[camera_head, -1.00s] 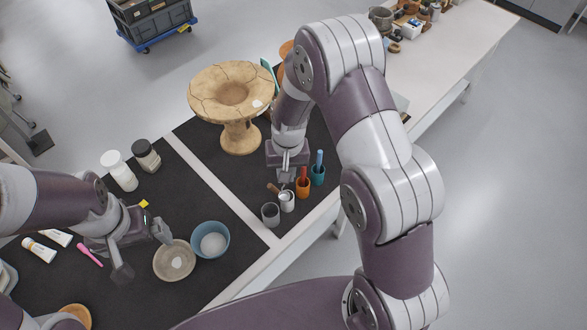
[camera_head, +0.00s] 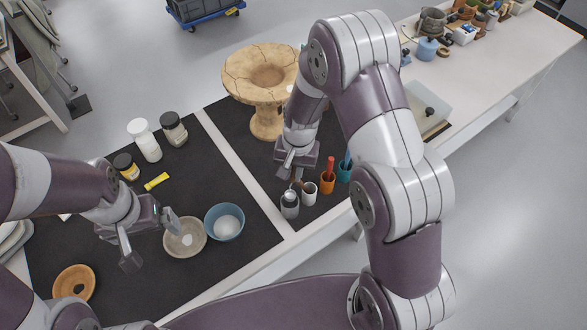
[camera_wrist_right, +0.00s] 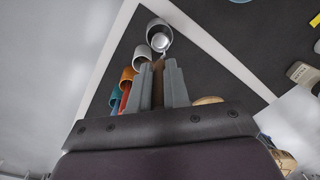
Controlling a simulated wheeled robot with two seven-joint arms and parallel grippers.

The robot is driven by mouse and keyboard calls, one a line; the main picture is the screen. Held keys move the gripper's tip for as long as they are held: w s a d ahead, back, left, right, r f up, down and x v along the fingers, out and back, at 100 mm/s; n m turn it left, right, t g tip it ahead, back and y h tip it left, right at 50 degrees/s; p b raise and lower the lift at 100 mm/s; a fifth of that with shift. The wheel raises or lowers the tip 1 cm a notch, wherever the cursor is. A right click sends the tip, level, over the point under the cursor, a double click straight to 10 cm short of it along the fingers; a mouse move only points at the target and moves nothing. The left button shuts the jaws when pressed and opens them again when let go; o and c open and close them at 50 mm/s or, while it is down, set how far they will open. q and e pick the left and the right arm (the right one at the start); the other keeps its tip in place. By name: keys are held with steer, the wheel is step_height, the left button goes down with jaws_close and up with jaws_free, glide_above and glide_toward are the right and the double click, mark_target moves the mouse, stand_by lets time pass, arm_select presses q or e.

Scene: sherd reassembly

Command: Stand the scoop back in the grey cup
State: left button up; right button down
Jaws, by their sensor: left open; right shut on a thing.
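The grey cup (camera_head: 290,211) stands at the near end of a row of cups by the table's front edge. It also shows in the wrist view (camera_wrist_right: 154,26). My right gripper (camera_head: 293,172) is shut on the scoop's brown handle (camera_wrist_right: 158,72). The scoop's silver bowl (camera_wrist_right: 160,43) points down at the mouth of the grey cup. I cannot tell how far it is inside. The white cup (camera_head: 310,194) beside it looks empty. My left gripper (camera_head: 151,241) is open and empty over the dark mat, left of a shallow beige dish.
An orange cup (camera_head: 327,185) with a red tool and a teal cup (camera_head: 344,173) with a blue tool continue the row. A cracked tan stand (camera_head: 265,90) is behind my right gripper. The beige dish (camera_head: 185,238) and blue bowl (camera_head: 224,222) lie left of the cups.

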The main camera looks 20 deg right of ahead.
mark_target(293, 195)
step_height(293, 195, down, 8)
steer(key=b, duration=0.4)
steer(key=shift+r, duration=0.2)
